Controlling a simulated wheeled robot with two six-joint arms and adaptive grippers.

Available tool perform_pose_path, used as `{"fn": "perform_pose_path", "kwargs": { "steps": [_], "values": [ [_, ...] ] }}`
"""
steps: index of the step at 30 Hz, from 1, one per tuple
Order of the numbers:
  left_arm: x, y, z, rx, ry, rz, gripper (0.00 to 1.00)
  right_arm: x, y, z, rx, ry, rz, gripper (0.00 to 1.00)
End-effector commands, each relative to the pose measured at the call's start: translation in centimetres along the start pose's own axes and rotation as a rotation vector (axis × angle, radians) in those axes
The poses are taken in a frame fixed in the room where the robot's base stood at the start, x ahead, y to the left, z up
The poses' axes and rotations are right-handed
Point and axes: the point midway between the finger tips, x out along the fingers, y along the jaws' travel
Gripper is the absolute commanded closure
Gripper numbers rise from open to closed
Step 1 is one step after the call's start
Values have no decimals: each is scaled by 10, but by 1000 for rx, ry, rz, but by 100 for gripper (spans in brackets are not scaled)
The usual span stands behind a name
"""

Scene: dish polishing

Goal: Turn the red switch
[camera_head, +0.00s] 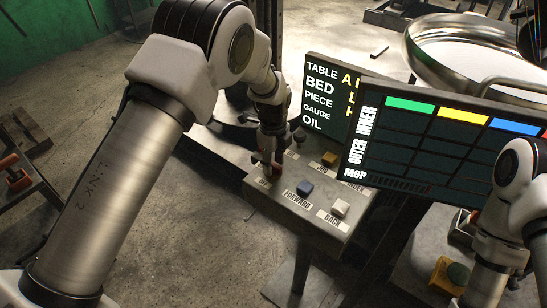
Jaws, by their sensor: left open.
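A grey control panel (322,232) stands on a post in the middle, with labelled buttons on its sloped top. The red switch (275,170) is at the panel's left end and is mostly hidden by my left gripper; only bits of red show. My left gripper (267,158) points down over the switch from above, with its fingers open around or right beside it. I cannot tell whether they touch it. My right arm is at the right edge, and its gripper is not visible.
A blue button (305,188) marked FORWARD, a white button (340,207) marked BACK and a yellow button (329,158) are close to the left gripper. Two screens (418,147) stand just behind the panel. A large metal dish (412,48) is at the back right.

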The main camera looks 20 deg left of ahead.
Motion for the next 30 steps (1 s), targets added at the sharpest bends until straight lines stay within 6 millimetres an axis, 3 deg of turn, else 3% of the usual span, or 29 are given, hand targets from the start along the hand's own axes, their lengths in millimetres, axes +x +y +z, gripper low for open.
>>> {"fn": "perform_pose_path", "kwargs": {
  "steps": [5,9,23,30],
  "values": [
    [0,0,0,0,0,-1,58,0,0,0,0,0,0,100],
    [0,0,0,0,0,-1,100,0,0,0,0,-1,0,100],
    [2,1,0,-32,1,3,100,0,0,0,0,0,0,100],
    [2,1,0,-149,1,5,100,-1,0,0,0,0,0,100]
  ]
}}
